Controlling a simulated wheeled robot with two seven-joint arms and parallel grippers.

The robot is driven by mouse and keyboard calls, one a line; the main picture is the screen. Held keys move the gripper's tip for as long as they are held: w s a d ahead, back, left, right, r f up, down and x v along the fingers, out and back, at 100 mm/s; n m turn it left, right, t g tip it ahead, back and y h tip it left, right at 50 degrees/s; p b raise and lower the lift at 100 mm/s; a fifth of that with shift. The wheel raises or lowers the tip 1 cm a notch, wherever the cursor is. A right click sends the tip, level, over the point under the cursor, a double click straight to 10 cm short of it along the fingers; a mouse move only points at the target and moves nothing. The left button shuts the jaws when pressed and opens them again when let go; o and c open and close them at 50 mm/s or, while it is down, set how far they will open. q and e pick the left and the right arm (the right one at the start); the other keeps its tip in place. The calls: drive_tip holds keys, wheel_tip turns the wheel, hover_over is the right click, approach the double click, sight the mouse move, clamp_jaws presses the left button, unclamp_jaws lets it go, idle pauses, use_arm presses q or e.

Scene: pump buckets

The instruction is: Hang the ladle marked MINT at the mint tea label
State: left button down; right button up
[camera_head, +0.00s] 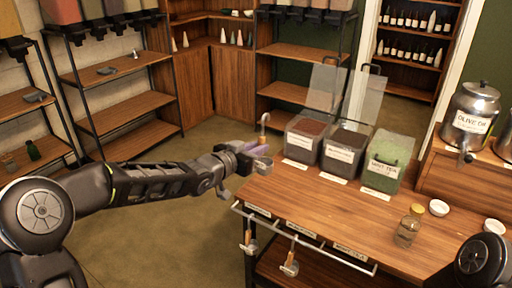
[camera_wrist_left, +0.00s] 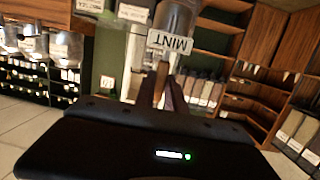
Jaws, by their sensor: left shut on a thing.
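In the left wrist view, the gripper's fingers (camera_wrist_left: 161,92) close on the ladle's handle, and a white tag reading MINT, upside down, shows on the metal ladle (camera_wrist_left: 176,20). A rail (camera_head: 305,239) runs along the table's front edge, with several small labels above it. The rightmost rail label (camera_head: 350,251) seems to read mint tea, but is small. No ladle hangs below it. My right gripper is out of view.
Two ladles hang from the rail, one at left (camera_head: 249,242) and one in the middle (camera_head: 290,264). Three clear bins stand on the table (camera_head: 330,205), the green one (camera_head: 388,160) labelled MINT TEA. A jar (camera_head: 408,230) and white bowls (camera_head: 438,207) stand at right.

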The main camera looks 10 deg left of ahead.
use_arm(q)
drive_tip(key=s+a+f+n+y+b, duration=0.1)
drive_tip(key=s+f+y+b, duration=0.1)
drive_tip(key=f, duration=0.5)
drive_tip(key=s+a+f+n+t+y+b, duration=0.1)
drive_tip(key=s+f+b, duration=0.3)
drive_tip(key=f, duration=0.4)
drive_tip(key=s+a+f+n+y+b, duration=0.3)
drive_tip(key=s+f, duration=0.1)
drive_tip(key=f, duration=0.3)
drive_tip(key=shift+s+f+y+b, duration=0.2)
drive_tip(key=shift+f+y+b, duration=0.05)
drive_tip(key=shift+y+b, duration=0.05)
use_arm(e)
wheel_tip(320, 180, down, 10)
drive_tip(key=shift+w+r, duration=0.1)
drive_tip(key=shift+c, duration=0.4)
